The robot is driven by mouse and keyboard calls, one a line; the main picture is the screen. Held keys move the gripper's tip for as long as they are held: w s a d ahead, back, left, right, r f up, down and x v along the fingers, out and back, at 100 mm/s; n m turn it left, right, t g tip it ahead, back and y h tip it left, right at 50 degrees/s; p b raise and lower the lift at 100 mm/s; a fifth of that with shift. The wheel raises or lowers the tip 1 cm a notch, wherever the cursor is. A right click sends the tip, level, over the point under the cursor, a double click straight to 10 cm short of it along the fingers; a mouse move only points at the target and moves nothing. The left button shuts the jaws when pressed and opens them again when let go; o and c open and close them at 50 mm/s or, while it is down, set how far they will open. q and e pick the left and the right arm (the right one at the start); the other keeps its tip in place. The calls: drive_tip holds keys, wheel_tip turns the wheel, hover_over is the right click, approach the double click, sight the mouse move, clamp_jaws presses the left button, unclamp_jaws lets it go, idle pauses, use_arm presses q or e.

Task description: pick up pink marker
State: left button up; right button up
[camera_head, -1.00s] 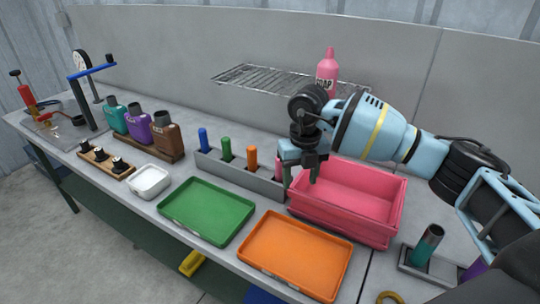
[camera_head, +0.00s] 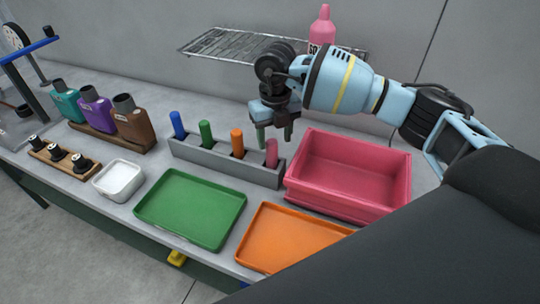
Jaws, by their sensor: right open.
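The pink marker (camera_head: 271,152) stands upright in the right-most slot of a grey holder (camera_head: 215,160). Blue (camera_head: 178,124), green (camera_head: 206,133) and orange (camera_head: 237,142) markers stand in the same holder to its left. My right gripper (camera_head: 274,136) points down with its two fingers apart, just above and behind the pink marker's top in the picture. Nothing shows between the fingers. I cannot tell whether a finger touches the marker. My left gripper is not in view.
A pink bin (camera_head: 350,170) stands close to the right of the holder. A green tray (camera_head: 190,208) and an orange tray (camera_head: 290,240) lie in front. A wire rack (camera_head: 225,44) with a pink bottle (camera_head: 322,32) is behind. A white bowl (camera_head: 118,180) sits at left.

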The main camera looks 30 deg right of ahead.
sight(272, 151)
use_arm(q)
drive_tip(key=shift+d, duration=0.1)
use_arm(e)
drive_tip(key=shift+f, duration=0.15)
drive_tip(key=shift+a+f, duration=0.1)
drive_tip(key=shift+f, duration=0.25)
drive_tip(key=f, duration=0.1)
drive_tip(key=f+b, duration=0.2)
drive_tip(key=f, duration=0.1)
drive_tip(key=shift+a, duration=0.3)
drive_tip(key=shift+f, duration=0.25)
drive_tip(key=shift+r, duration=0.2)
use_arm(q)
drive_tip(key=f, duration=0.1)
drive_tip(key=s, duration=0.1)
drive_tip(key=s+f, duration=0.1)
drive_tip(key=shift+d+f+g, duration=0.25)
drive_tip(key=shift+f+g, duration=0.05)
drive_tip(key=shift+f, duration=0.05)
use_arm(e)
drive_tip(key=c, duration=1)
wheel_tip(272, 151, up, 10)
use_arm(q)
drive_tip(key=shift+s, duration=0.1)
